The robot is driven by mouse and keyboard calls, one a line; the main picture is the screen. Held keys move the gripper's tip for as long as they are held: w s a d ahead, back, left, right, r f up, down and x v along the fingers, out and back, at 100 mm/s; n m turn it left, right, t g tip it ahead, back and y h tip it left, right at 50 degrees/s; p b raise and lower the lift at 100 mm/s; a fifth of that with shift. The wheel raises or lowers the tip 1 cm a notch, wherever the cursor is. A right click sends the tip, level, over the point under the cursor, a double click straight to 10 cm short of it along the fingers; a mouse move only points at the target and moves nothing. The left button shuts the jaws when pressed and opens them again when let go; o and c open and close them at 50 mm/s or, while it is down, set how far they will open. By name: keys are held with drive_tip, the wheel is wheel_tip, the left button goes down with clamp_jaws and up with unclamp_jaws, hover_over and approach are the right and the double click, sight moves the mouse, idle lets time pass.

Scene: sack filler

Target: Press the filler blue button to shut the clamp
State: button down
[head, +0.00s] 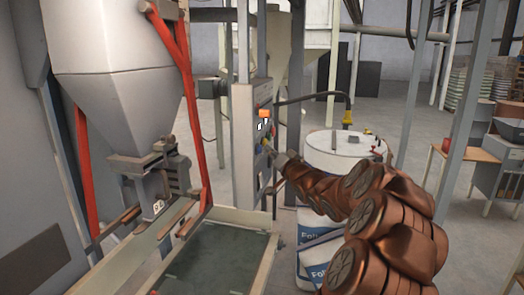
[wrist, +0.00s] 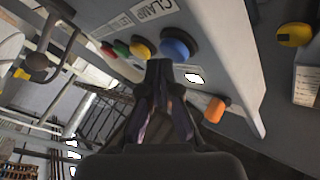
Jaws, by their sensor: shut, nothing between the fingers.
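The blue button (wrist: 178,46) sits on the grey control panel in the wrist view, under a label reading CLAMP (wrist: 153,9). An orange-yellow button (wrist: 141,48), a green button (wrist: 121,49) and a red button (wrist: 107,50) stand in a row to its left. My gripper (wrist: 160,66) is shut and empty, its tips just below the gap between the blue and orange-yellow buttons. I cannot tell whether it touches either. In the head view my gripper (head: 279,158) is at the panel's right side (head: 243,140). The filler spout (head: 160,172) hangs at left.
A white drum (head: 345,150) stands behind my arm. Red posts (head: 190,105) and the filler's hopper (head: 120,90) are left of the panel.

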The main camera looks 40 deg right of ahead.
drive_tip(key=shift+w+a, duration=0.25)
drive_tip(key=shift+w, duration=0.1)
idle(0.5)
drive_tip(key=shift+s+d, duration=0.1)
drive_tip(key=shift+s+d+p, duration=0.45)
drive_tip(key=shift+s+p, duration=0.25)
drive_tip(key=shift+p, duration=0.05)
drive_tip(key=shift+s, duration=0.1)
drive_tip(key=shift+s+d+p, duration=0.85)
drive_tip(key=shift+s+p, duration=0.05)
drive_tip(key=shift+s, duration=0.3)
drive_tip(key=shift+s+d+p, duration=0.85)
drive_tip(key=shift+s, duration=0.3)
